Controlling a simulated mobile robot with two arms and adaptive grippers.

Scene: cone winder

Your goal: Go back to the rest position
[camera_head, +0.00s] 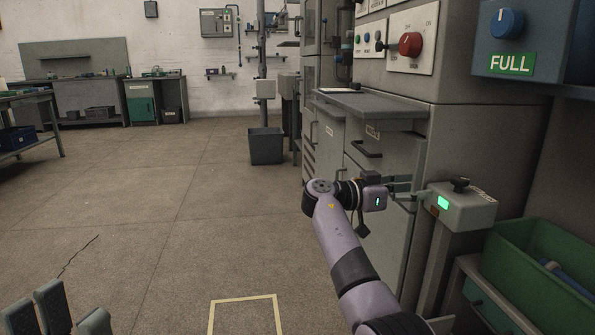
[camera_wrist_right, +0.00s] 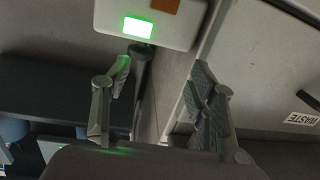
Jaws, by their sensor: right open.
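My right gripper (camera_head: 402,190) is open at the end of the lilac arm, its fingers pointing right toward a grey box with a lit green window (camera_head: 460,206). In the right wrist view the fingers of my right gripper (camera_wrist_right: 161,75) stand wide apart with nothing between them. The grey box (camera_wrist_right: 170,22) is beyond them at the top, and a gap to it cannot be judged. My left gripper (camera_head: 72,312) shows only in part at the lower left corner of the head view; its grey fingers are cut off by the frame edge.
The machine's grey cabinet with a drawer handle (camera_head: 366,150) and a shelf (camera_head: 372,106) is close behind my right gripper. A green bin (camera_head: 520,275) stands at the right. A dark bin (camera_head: 266,146) is on the floor farther back. The floor at left is clear.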

